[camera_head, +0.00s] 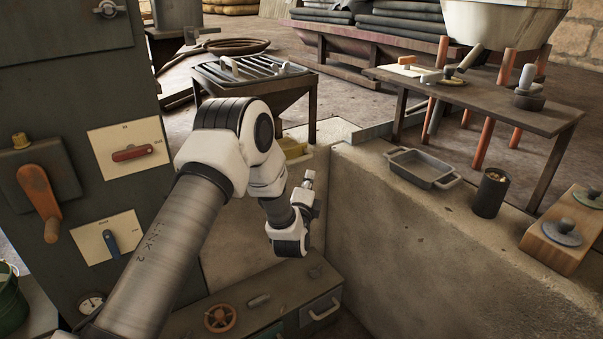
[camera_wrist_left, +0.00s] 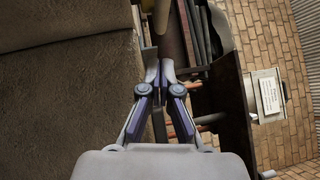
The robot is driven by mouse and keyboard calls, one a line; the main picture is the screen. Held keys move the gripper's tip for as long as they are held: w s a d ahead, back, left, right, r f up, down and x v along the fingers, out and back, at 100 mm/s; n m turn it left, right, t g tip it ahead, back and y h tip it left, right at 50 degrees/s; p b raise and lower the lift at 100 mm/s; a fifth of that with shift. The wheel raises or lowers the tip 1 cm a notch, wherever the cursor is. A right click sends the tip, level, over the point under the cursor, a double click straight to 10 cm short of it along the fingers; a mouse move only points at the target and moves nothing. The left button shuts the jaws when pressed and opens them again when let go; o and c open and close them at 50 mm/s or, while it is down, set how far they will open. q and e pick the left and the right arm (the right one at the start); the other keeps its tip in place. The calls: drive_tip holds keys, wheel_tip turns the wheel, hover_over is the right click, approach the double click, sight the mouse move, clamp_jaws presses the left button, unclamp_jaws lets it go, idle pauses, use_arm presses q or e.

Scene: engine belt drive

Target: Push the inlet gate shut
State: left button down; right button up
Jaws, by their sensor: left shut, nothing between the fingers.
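My left gripper (camera_head: 309,180) is at the end of my white and grey arm, in front of the pale concrete wall (camera_head: 430,215) in the head view. In the left wrist view its fingers (camera_wrist_left: 163,78) are together, with nothing between them. Beyond the fingertips a brown post or bar (camera_wrist_left: 170,40) and several dark slats (camera_wrist_left: 198,30) show. I cannot tell for sure which part is the inlet gate. A thin grey plate (camera_head: 372,133) stands at the wall's far corner, and a yellowish part (camera_head: 296,150) is partly hidden behind my arm. My right gripper is out of view.
A grey cabinet with a red lever switch (camera_head: 133,153), a blue one (camera_head: 111,243) and an orange handle (camera_head: 40,200) stands at the left. A grey tray (camera_head: 422,168) and a dark cup (camera_head: 490,193) sit on the wall top. A low box with an orange handwheel (camera_head: 220,317) lies below.

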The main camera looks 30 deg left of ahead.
sight(288, 156)
use_arm(q)
drive_tip(key=a, duration=0.1)
drive_tip(key=w+a, duration=0.2)
drive_tip(key=shift+a+r, duration=0.4)
drive_tip(key=shift+a, duration=0.1)
drive_tip(key=w+a, duration=0.1)
drive_tip(key=a, duration=0.1)
drive_tip(key=a+p, duration=0.1)
drive_tip(key=a, duration=0.1)
drive_tip(key=w+a, duration=0.1)
drive_tip(key=a, duration=0.1)
drive_tip(key=shift+w+a+p, duration=0.2)
drive_tip(key=shift+w+p, duration=0.1)
drive_tip(key=shift+r, duration=0.25)
